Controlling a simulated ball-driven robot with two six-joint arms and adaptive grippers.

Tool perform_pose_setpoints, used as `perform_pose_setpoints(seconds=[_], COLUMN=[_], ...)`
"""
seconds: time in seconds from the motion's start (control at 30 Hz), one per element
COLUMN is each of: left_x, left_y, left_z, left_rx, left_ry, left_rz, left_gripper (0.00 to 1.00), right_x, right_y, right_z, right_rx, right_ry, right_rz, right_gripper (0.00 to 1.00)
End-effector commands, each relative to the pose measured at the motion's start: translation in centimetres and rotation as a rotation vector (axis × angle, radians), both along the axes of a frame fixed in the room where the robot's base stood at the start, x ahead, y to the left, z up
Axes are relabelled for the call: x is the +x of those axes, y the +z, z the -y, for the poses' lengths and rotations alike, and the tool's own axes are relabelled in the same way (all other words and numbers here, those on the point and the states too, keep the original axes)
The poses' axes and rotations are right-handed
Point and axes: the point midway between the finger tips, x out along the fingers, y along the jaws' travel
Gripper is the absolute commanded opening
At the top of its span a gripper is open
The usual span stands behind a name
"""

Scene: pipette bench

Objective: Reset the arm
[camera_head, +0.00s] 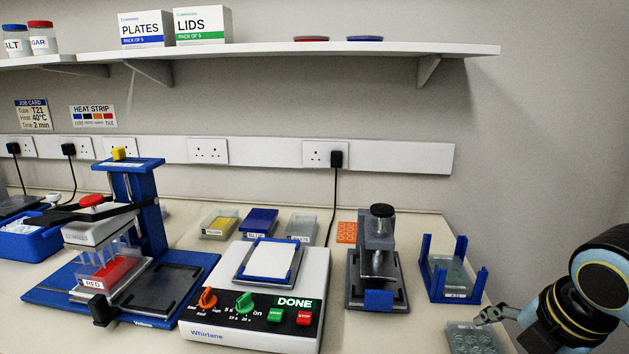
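A blue bench pipetting stand (145,205) stands at the left, with a yellow knob on top. A white multi-tip head (97,232) with a red knob hangs on it, with its clear tips down at a red-filled tray (112,273) labelled RED. A black arm (62,216) reaches out at the left beside the head. My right gripper (484,318) is at the lower right, by a clear well plate (471,339). Its fingers are seen edge-on, so its opening is unclear. My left gripper is not in view.
A Whirlane mixer (215,323) showing DONE holds a white plate in a blue frame. A dark press (378,262) and a blue-posted rack (450,268) stand to its right. Several trays, including yellow (219,225) and blue, line the back. A blue bin (28,243) is at far left.

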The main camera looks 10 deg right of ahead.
Motion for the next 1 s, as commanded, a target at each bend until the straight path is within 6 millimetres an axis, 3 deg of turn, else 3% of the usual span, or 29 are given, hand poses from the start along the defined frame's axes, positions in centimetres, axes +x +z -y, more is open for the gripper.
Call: perform_pose_setpoints(seconds=[0.1, 0.3, 0.73, 1.0], left_x=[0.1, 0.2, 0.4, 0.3], left_y=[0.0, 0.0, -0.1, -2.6], left_z=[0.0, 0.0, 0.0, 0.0], left_rx=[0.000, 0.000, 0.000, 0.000], left_ry=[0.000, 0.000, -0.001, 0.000], left_rz=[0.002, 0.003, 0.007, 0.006], left_gripper=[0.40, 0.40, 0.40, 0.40], right_x=[-3.7, -8.3, -13.8, -12.2], right_y=[-0.8, -0.7, 0.2, -11.3], right_z=[-2.4, -4.6, -6.3, -5.4], right_rx=[0.146, 0.346, 0.578, 0.541], right_ry=[-0.362, -0.925, -1.668, -1.674], right_rz=[0.016, 0.050, 0.108, 0.082], right_gripper=[1.00, 1.00, 1.00, 1.00])
